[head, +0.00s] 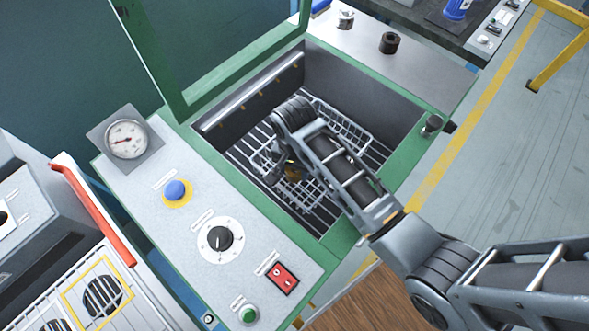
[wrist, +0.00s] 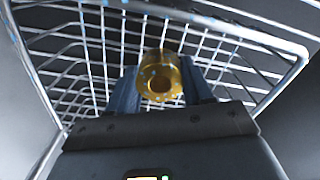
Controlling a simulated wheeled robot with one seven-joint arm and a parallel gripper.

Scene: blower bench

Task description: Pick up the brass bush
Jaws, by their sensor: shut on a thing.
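The brass bush (wrist: 162,84) is a short golden ring with a hole through it, and it shows between the two fingers in the wrist view. My gripper (wrist: 160,92) is shut on it. My gripper (head: 283,172) reaches down there, inside or just above the wire basket (head: 345,126). I cannot tell whether the bush touches the basket's wires.
The basket stands on a slatted grate (head: 240,158) inside the deep bin with green rims. A raised green-framed lid (head: 235,50) stands at the back left. A control panel (head: 190,235) with gauge and knobs lies left. A dark cylinder (head: 390,42) stands on the right ledge.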

